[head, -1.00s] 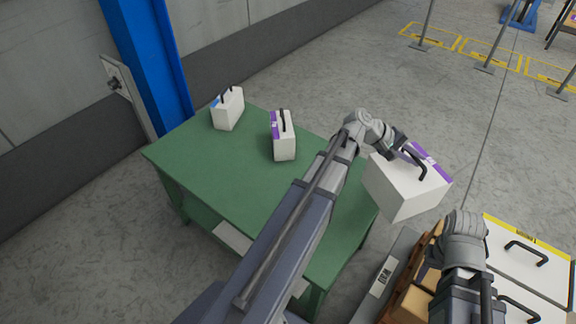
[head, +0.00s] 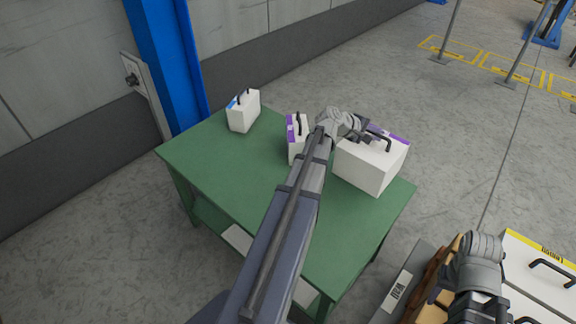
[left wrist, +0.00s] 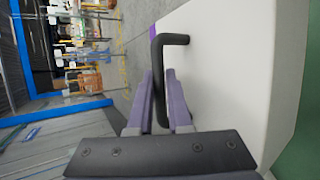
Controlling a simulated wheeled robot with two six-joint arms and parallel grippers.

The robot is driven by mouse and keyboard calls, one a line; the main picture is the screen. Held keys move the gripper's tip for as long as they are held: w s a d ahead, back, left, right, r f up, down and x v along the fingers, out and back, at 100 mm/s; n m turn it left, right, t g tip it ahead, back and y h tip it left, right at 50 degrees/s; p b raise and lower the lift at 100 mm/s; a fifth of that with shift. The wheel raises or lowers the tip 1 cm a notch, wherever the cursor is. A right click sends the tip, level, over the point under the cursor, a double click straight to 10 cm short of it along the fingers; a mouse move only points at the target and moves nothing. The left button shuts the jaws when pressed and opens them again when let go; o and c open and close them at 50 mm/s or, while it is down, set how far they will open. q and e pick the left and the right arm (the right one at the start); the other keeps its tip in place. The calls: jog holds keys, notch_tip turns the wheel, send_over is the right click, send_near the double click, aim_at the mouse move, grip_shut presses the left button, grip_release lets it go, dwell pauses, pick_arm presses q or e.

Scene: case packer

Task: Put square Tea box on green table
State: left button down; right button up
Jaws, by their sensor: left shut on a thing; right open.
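A large white box with a purple edge (head: 366,166) and a black handle is at the right end of the green table (head: 250,205) in the head view. My left gripper (head: 372,138) is shut on its handle. In the left wrist view the fingers (left wrist: 166,105) close around the black handle (left wrist: 168,42), with the white box (left wrist: 225,70) beside them. The head view does not clearly show whether the box touches the tabletop. My right gripper (head: 490,308) is at the lower right, partly cut off by the frame and apart from the table.
A white box with a blue mark (head: 243,113) and a narrow white-and-purple box (head: 296,140) stand on the table's far side. Boxes with black handles (head: 545,280) are stacked at the lower right. A blue column (head: 165,60) rises behind the table.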

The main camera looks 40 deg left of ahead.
aim_at(372, 149)
pick_arm(q)
notch_tip(372, 149, down, 6)
jog(key=b, duration=0.6)
jog(key=shift+f, duration=0.15)
pick_arm(e)
notch_tip(372, 149, down, 6)
jog(key=shift+f, duration=0.25)
pick_arm(q)
notch_tip(372, 149, down, 4)
jog(key=b, duration=0.4)
pick_arm(e)
notch_tip(372, 149, down, 4)
jog(key=shift+r, duration=0.25)
pick_arm(q)
jog(key=shift+r, duration=0.2)
jog(key=shift+f, duration=0.1)
